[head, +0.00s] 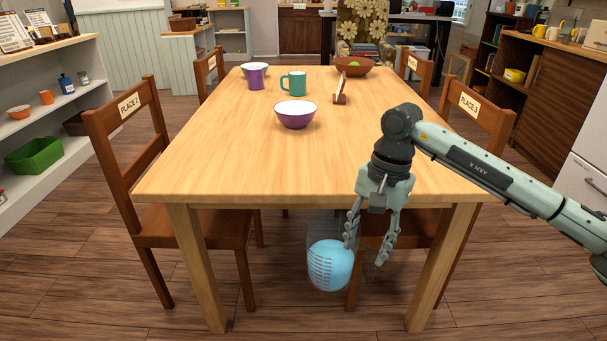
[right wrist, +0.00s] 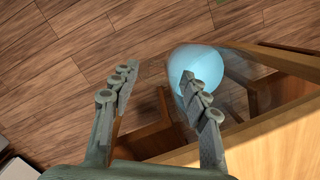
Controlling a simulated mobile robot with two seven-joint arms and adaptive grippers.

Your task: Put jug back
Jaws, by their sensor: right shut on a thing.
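A clear jug (head: 328,270) with red measuring marks and light blue contents hangs in the air in front of the table's near edge, below the tabletop's height. My right gripper (head: 367,248) points down at its right side, shut on the jug. The clear handle between the fingers is hard to make out. In the right wrist view the jug (right wrist: 203,62) shows behind the right-hand finger, with the gripper (right wrist: 158,80) fingers spread around its clear part. My left gripper is not in view.
The wooden table (head: 225,150) has a clear near half. A purple bowl (head: 295,114), green mug (head: 294,83), purple mug (head: 255,76) and brown bowl (head: 354,66) stand farther back. Chairs flank it, including one labelled PLACE 2 (head: 130,104). Left shelves (head: 60,102) and a right counter (head: 560,45) hold items.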

